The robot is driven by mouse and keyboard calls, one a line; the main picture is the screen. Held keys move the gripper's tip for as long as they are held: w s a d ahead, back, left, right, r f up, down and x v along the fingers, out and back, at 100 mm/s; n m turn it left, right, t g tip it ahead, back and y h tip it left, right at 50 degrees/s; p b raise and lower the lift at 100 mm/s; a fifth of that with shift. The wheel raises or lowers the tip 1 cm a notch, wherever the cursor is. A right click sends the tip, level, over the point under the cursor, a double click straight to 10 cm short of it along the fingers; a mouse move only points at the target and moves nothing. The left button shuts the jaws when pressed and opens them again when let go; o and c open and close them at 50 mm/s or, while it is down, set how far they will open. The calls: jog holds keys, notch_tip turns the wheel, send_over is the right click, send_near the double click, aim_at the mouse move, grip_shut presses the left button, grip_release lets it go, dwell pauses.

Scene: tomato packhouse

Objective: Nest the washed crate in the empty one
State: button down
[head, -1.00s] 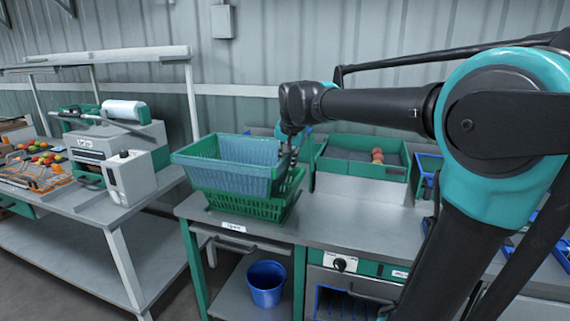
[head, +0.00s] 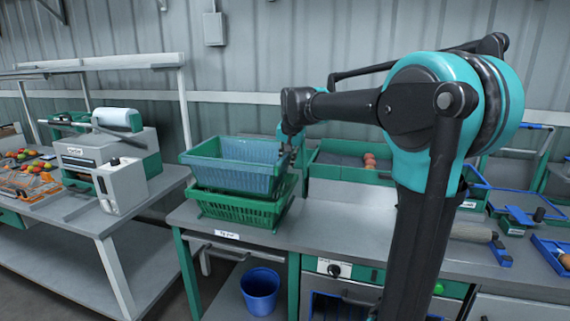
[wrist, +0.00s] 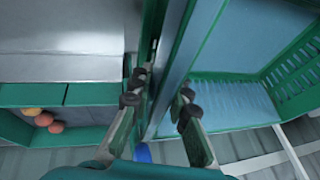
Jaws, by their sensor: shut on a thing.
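The held crate (head: 232,177), blue-grey walled with a green rim, is over the green crate (head: 235,211) on the left end of the bench. Its bottom is close to the lower crate's rim. I cannot tell whether it has entered or touches it. The two look roughly lined up, with the upper one slightly left. My gripper (head: 288,152) is at the upper crate's right end. In the wrist view my gripper's fingers (wrist: 161,100) are on either side of the crate's green rim, shut on it. The held crate's inside (wrist: 225,60) looks empty. The lower crate's inside is hidden.
A green tray (head: 340,174) with a few tomatoes stands behind and right of the crates. A blue bucket (head: 260,290) is below the bench (head: 330,222). The left table (head: 100,222) holds a machine (head: 105,155).

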aim_at(287, 188)
jog(key=shift+w+d, duration=0.15)
jog(key=shift+w, duration=0.2)
jog(key=shift+f, duration=3.65)
jog(key=shift+s+f, duration=0.25)
jog(key=shift+f, duration=0.25)
jog(key=c, duration=1.4)
grip_release()
jog(key=shift+w+a+f, duration=0.1)
jog(key=shift+a+f, duration=0.05)
jog(key=shift+a, duration=0.05)
jog(key=shift+o, duration=0.3)
jog(key=shift+d, duration=0.1)
jog(key=c, duration=0.3)
